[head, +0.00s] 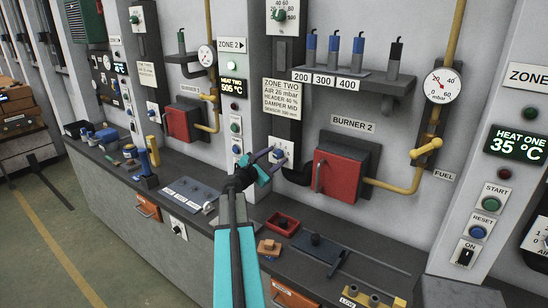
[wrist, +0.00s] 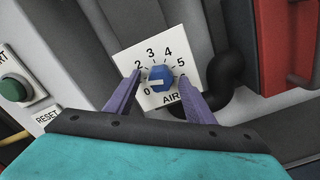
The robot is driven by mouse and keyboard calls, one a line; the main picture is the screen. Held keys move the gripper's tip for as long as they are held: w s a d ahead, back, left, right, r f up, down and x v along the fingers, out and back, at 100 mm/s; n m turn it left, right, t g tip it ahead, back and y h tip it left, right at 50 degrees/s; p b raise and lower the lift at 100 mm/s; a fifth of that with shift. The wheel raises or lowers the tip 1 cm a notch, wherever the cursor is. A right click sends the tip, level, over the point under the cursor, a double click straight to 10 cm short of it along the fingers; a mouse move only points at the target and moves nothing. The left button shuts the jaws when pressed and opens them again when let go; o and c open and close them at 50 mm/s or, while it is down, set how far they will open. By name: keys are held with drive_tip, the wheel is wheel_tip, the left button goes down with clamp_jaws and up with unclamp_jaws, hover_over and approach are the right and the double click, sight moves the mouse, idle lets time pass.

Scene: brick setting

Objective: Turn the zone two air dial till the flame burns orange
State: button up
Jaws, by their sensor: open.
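The zone two air dial is a blue knob (wrist: 161,77) on a white plate (wrist: 187,55) marked AIR, with numbers from 0 to 5 showing. Its pale pointer mark faces left, between 0 and 2; the 1 is not visible. My gripper (wrist: 160,80) is open, with one purple finger on each side of the knob. I cannot tell whether either finger touches it. In the head view my gripper (head: 275,158) reaches the dial plate (head: 287,148), left of the red burner 2 box (head: 338,175). No flame is visible.
A ZONE TWO placard (head: 282,98) hangs above the dial. A black elbow pipe (wrist: 225,80) runs close to the dial's right. A green START button (wrist: 14,88) is at left. Below, the counter holds a red tray (head: 283,222) and other small parts.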

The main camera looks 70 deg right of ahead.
drive_tip(key=c, duration=1.1)
drive_tip(key=shift+o, duration=0.2)
drive_tip(key=shift+f+m+b, duration=0.15)
drive_tip(key=shift+m+b, duration=0.45)
drive_tip(key=shift+b, duration=0.8)
drive_tip(key=m+b, duration=0.1)
drive_tip(key=b, duration=0.2)
drive_tip(key=shift+m+b, duration=0.35)
drive_tip(key=shift+m, duration=0.05)
drive_tip(key=m+b, duration=0.3)
drive_tip(key=b, duration=0.2)
drive_tip(key=shift+b, duration=0.35)
drive_tip(key=shift+r+m+b, duration=0.3)
drive_tip(key=shift+m+b, duration=0.2)
drive_tip(key=shift+b, duration=0.15)
